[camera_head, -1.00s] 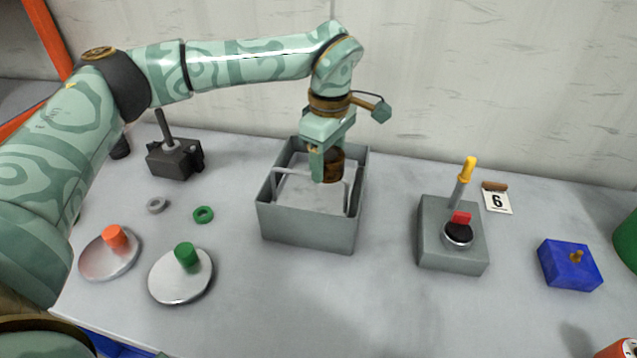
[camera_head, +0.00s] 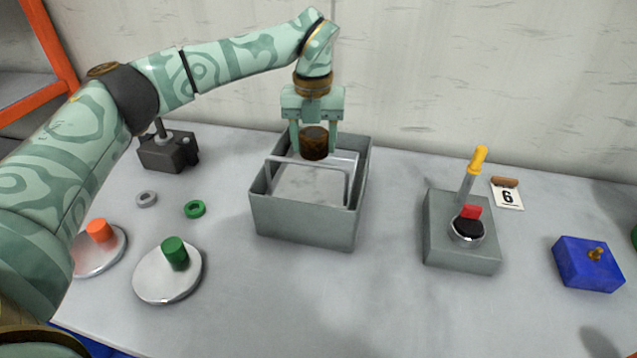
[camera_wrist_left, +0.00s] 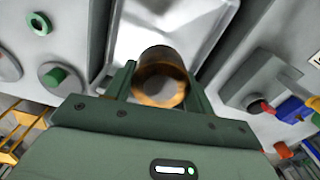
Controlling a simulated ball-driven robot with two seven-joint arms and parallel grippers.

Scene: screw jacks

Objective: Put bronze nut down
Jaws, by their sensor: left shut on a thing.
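The bronze nut (camera_head: 314,143) is a brown-bronze cylinder held above the back part of the open grey box (camera_head: 303,227). It also shows in the left wrist view (camera_wrist_left: 160,80), between the fingers. My left gripper (camera_head: 314,140) points down and is shut on the nut, one finger on each side of it. Inside the box is a pale metal panel (camera_head: 305,185) with a thin frame. The nut appears above this panel, not resting on it. My right gripper is not in view.
Left of the box are a dark clamp block (camera_head: 167,153), a grey ring (camera_head: 147,199), a green ring (camera_head: 195,209) and a round plate with a green knob (camera_head: 174,252). Right are a grey switch box (camera_head: 460,245) and a blue block (camera_head: 587,265). Table in front is clear.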

